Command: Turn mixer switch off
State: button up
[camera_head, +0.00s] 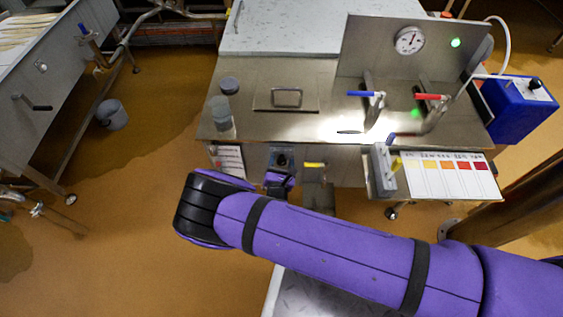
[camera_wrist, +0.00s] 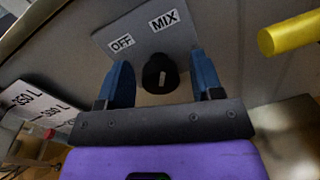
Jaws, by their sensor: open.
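The mixer switch is a round black knob (camera_wrist: 160,74) on a grey plate (camera_wrist: 128,24) with the labels OFF and MIX, seen in the wrist view. The OFF label is at its upper left and the MIX label is above it. Which label the knob points to I cannot tell. My gripper (camera_wrist: 162,80) is open, with one blue finger on each side of the knob and gaps between. In the head view the switch plate (camera_head: 283,157) shows on the front of the steel table, with my gripper (camera_head: 279,178) just in front of it, partly hidden by my wrist.
A yellow handle (camera_wrist: 289,35) sticks out right of the switch; it also shows in the head view (camera_head: 314,165). A white volume label (camera_wrist: 35,110) is at left. Blue and red valve handles, a gauge panel (camera_head: 408,50) and a colour chart (camera_head: 448,178) are at the table's right.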

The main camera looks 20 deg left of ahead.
jog(key=c, duration=0.9)
jog(key=shift+n, duration=0.3)
jog(key=n, duration=1.1)
jog(key=shift+n+t+y, duration=0.3)
jog(key=shift+n+y, duration=0.1)
jog(key=o, duration=0.9)
